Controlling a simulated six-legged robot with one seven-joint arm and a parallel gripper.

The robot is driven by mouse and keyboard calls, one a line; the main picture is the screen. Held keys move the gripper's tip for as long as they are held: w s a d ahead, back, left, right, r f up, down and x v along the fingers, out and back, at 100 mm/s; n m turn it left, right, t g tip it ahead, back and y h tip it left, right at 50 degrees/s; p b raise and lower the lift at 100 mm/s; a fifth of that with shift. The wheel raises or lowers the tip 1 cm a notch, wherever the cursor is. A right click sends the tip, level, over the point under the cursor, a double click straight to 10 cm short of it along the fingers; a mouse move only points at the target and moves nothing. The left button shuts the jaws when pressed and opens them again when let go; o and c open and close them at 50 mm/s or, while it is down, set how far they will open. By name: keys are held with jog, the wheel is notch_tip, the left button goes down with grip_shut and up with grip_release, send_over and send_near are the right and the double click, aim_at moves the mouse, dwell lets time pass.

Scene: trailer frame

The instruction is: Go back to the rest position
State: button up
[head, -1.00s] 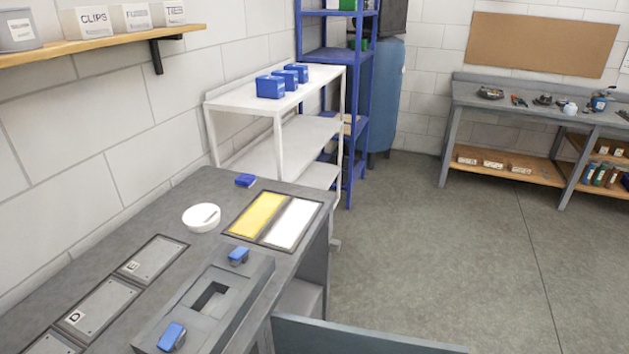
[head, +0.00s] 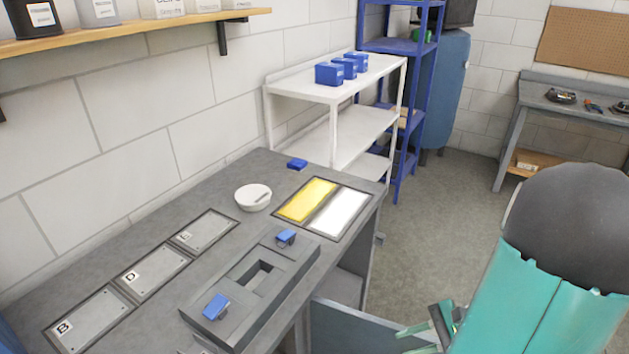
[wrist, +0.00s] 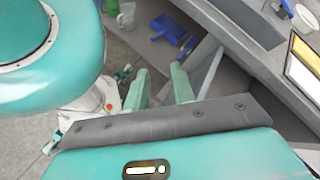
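My teal arm, with a dark rounded joint, shows at the lower right of the head view. My gripper (wrist: 160,86) shows in the wrist view as two pale green fingers standing apart, with nothing visible between them. In the head view green finger-like parts of my gripper (head: 443,322) show low beside the arm, near the grey-blue panel (head: 360,326) at the bench's front. Their tips are partly hidden there. The gripper is off the front side of the grey workbench (head: 150,225).
The bench holds a fixture (head: 252,285) with blue-topped parts, a white bowl (head: 253,199), a yellow panel (head: 306,200) and a white panel (head: 340,212). A blue object (wrist: 172,30) lies beyond my fingers. Open floor (head: 440,215) lies right of the bench.

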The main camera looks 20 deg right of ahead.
jog(key=w+a+r+n+h, duration=0.2)
jog(key=a+r+n+h, duration=0.3)
jog(key=a+r+n, duration=0.3)
jog(key=w+a+r+n+h, duration=0.3)
jog(key=a+r+n+h, duration=0.2)
jog(key=a+r+n, duration=0.4)
jog(key=shift+a+r+t, duration=0.3)
jog(key=shift+a+r, duration=0.2)
jog(key=shift+a, duration=0.2)
jog(key=shift+d, duration=0.15)
